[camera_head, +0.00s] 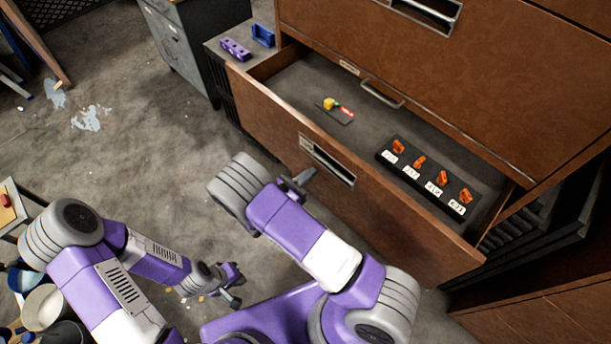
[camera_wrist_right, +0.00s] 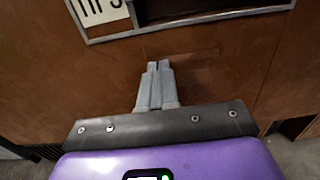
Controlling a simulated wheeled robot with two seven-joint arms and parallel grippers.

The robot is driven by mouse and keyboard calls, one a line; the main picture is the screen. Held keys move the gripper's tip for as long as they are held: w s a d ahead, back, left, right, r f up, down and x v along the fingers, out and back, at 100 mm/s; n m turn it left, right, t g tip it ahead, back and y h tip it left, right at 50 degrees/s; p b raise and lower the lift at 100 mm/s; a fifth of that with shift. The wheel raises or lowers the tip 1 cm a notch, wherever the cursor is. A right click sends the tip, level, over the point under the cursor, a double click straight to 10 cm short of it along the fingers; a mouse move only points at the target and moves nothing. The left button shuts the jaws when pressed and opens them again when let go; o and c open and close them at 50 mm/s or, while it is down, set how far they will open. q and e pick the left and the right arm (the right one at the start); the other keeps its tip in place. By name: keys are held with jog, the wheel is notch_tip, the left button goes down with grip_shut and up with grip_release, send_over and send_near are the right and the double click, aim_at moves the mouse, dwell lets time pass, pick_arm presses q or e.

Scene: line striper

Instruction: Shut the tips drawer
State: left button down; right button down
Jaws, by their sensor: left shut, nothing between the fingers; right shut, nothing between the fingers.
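The tips drawer (camera_head: 400,213) is a brown drawer pulled out of a brown cabinet. It holds a black tray (camera_head: 388,157) with several orange tips and white labels, and a small yellow and red item (camera_head: 330,104) on a dark plate. My right gripper (camera_head: 309,174) is shut and empty, at the drawer front near its metal label-and-pull frame (camera_head: 328,160). In the right wrist view the shut fingers (camera_wrist_right: 157,67) point at the brown front just below the frame; I cannot tell if they touch it. My left gripper (camera_head: 236,284) is shut and empty, low over the floor.
A grey cabinet (camera_head: 184,50) stands at the back, beside a small surface with a purple block (camera_head: 235,49) and a blue holder (camera_head: 263,35). Buckets (camera_head: 44,307) stand at the lower left. The concrete floor left of the drawer is mostly clear.

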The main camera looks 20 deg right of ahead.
aim_at(359, 131)
jog(key=shift+d, duration=0.1)
jog(key=b+x, duration=0.1)
jog(key=x, duration=2.2)
jog(key=shift+d, duration=0.25)
jog(key=shift+w+d+r, duration=0.1)
jog(key=shift+d+r, duration=0.05)
jog(key=shift+r, duration=0.05)
jog(key=shift+d+r, duration=0.1)
jog(key=shift+a+p, duration=0.3)
jog(key=shift+a, duration=0.3)
jog(key=v, duration=0.4)
jog(key=p+v, duration=0.1)
jog(key=v, duration=0.4)
jog(key=p+v, duration=0.1)
jog(key=v, duration=0.3)
jog(key=shift+s+a+f, duration=0.2)
jog(key=shift+s+f, duration=0.05)
jog(key=shift+f, duration=0.05)
